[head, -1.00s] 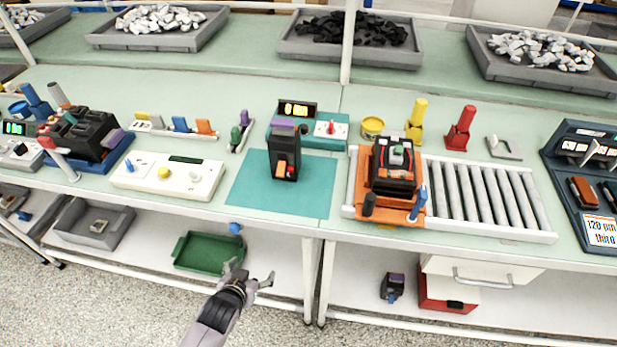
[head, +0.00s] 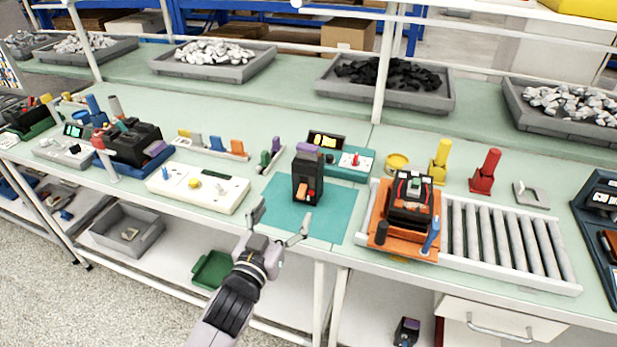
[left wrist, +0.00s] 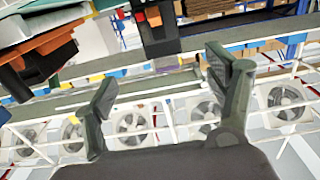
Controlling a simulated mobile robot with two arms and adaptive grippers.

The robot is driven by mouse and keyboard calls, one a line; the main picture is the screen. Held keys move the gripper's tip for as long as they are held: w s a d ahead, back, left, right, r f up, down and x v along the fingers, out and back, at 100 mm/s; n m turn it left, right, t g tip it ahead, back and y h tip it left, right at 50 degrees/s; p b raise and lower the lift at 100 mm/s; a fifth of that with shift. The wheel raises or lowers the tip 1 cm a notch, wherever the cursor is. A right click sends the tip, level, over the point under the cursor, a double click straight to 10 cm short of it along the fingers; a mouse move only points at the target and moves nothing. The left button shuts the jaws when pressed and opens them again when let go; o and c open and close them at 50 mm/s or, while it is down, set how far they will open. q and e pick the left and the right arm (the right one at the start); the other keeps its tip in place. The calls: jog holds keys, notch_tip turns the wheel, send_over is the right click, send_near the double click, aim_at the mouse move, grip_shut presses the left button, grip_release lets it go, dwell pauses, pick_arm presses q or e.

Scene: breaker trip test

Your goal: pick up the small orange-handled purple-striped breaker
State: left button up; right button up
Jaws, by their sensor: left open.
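The black breaker (head: 307,178) with a purple stripe on top and a small orange handle stands upright on the teal mat (head: 335,220) on the bench. It also shows at the top of the left wrist view (left wrist: 158,35), partly cut off by the frame edge. My left gripper (head: 284,214) is open and empty at the bench's front edge, nearer me than the breaker and apart from it. Its two spread fingers (left wrist: 160,80) show in the left wrist view, with nothing between them. My right gripper is not in view.
A cream test box (head: 198,188) lies left of the mat. An orange fixture (head: 408,222) holding a black device stands right of it, beside a roller conveyor (head: 500,240). A teal meter unit (head: 345,162) is close behind the breaker. A green tray (head: 212,268) is on the shelf below.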

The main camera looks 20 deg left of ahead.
aim_at(304, 174)
pick_arm(q)
jog(key=w, duration=0.4)
jog(key=w+p, duration=0.1)
jog(key=w, duration=0.6)
jog(key=shift+w+d+p, duration=0.25)
jog(key=shift+w+p, duration=0.05)
jog(key=shift+p, duration=0.05)
jog(key=w, duration=0.3)
jog(key=w+p, duration=0.1)
jog(key=shift+w+r, duration=0.3)
jog(key=shift+w+f, duration=0.1)
jog(key=shift+w, duration=0.3)
jog(key=shift+s, duration=0.1)
jog(key=shift+c, duration=0.5)
jog(key=c, duration=1.6)
jog(key=shift+c, duration=0.4)
jog(key=shift+r, duration=0.25)
